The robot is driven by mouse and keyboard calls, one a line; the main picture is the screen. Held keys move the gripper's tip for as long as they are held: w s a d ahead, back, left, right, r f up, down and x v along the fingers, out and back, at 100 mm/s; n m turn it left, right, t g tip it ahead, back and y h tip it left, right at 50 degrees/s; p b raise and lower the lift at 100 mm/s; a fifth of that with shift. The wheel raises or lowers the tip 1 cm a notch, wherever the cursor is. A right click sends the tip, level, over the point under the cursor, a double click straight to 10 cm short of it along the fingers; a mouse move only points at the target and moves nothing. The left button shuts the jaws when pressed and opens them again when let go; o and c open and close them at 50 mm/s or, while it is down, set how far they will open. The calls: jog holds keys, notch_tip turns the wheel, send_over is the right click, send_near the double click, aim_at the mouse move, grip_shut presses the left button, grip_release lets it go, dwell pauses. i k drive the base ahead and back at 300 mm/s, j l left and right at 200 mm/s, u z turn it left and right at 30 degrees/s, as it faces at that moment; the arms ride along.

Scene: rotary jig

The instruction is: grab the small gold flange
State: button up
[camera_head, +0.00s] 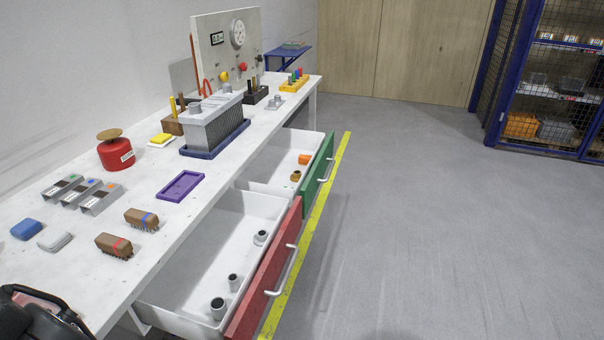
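A small gold flange (296,175) lies in the open drawer with the green front (318,177). It is near the front panel, on the drawer's white floor. An orange piece (305,159) lies just behind it in the same drawer. I cannot make out my gripper's fingers in this view. A dark, cut-off shape (38,318) shows at the lower left corner, and I cannot tell what it is.
A nearer drawer with a red front (268,272) is also open and holds several grey flanges (218,308). The white bench (150,255) carries brushes, a purple tray (181,186), a red can (115,152) and a grey finned block (212,122). The floor at right is clear.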

aim_at(296, 176)
jog(key=i+l+u, duration=0.1)
jog(key=l, duration=0.25)
jog(key=i+l+u, duration=0.1)
jog(key=i+l, duration=0.4)
jog(key=l, duration=0.3)
jog(key=i+l+u, duration=0.2)
jog(key=i+l, duration=0.2)
jog(key=i+l+u, duration=0.2)
jog(key=i+l, duration=0.15)
jog(key=l, duration=0.25)
jog(key=i+l, duration=0.25)
jog(key=i, duration=0.25)
jog(key=i+l+u, duration=0.1)
jog(key=i, duration=0.4)
jog(key=l, duration=0.1)
